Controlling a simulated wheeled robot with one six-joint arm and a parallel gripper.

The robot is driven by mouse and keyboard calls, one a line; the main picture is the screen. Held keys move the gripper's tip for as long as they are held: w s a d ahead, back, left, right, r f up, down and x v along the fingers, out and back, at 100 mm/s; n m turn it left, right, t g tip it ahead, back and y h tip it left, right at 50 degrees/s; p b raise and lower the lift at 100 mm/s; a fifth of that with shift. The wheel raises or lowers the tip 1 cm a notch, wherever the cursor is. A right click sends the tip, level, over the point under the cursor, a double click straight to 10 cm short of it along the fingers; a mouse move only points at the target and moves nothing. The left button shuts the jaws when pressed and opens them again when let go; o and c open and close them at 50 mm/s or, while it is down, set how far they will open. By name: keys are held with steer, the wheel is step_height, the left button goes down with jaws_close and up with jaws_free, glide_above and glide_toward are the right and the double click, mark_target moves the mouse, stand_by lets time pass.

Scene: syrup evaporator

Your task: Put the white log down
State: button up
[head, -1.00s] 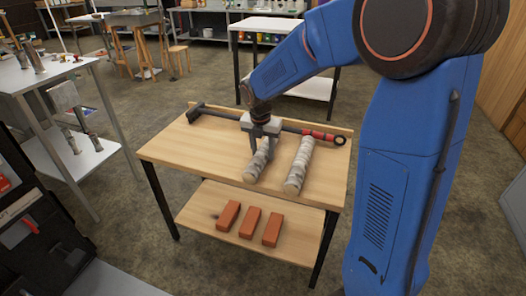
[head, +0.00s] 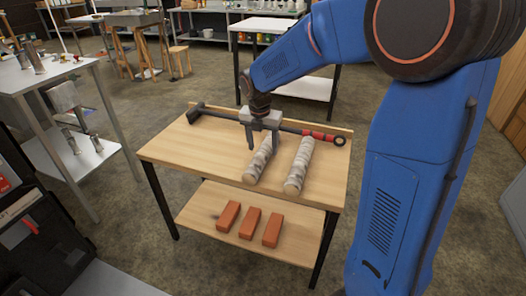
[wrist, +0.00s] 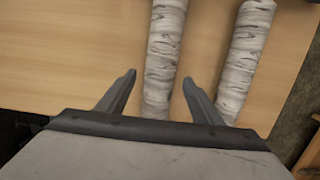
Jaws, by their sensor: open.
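Two white birch-barked logs lie side by side on the wooden table top (head: 195,152). The left log (head: 258,166) lies under my gripper (head: 262,145), and the right log (head: 299,165) lies a little apart from it. In the wrist view the left log (wrist: 163,62) passes between the two spread fingers of my gripper (wrist: 160,90), with a gap on each side. The right log (wrist: 243,60) is outside the right finger. My gripper is open and holds nothing. The far end of the left log is partly hidden by my gripper in the head view.
A long-handled hammer (head: 222,118) with a red grip lies along the table's back edge, behind the logs. Several orange bricks (head: 250,222) lie on the lower shelf. The table top's left part is bare. A white table (head: 262,25) stands behind.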

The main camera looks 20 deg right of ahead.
mark_target(261, 151)
step_height(261, 151, up, 8)
steer(key=s, duration=0.1)
steer(key=s+d+r+m, duration=0.2)
steer(key=s+r+m, duration=0.1)
steer(key=s+m, duration=0.35)
steer(key=s+d+f+m+t, duration=0.1)
steer(key=s+d+f+m, duration=0.1)
steer(key=s+m, duration=0.9)
steer(key=s+d+f+m+t+y, duration=0.1)
steer(key=s+d+f+m+t, duration=0.1)
steer(key=s+m, duration=0.9)
steer(key=shift+s+d+t, duration=0.3)
steer(key=shift+s+d, duration=0.45)
steer(key=shift+s, duration=0.95)
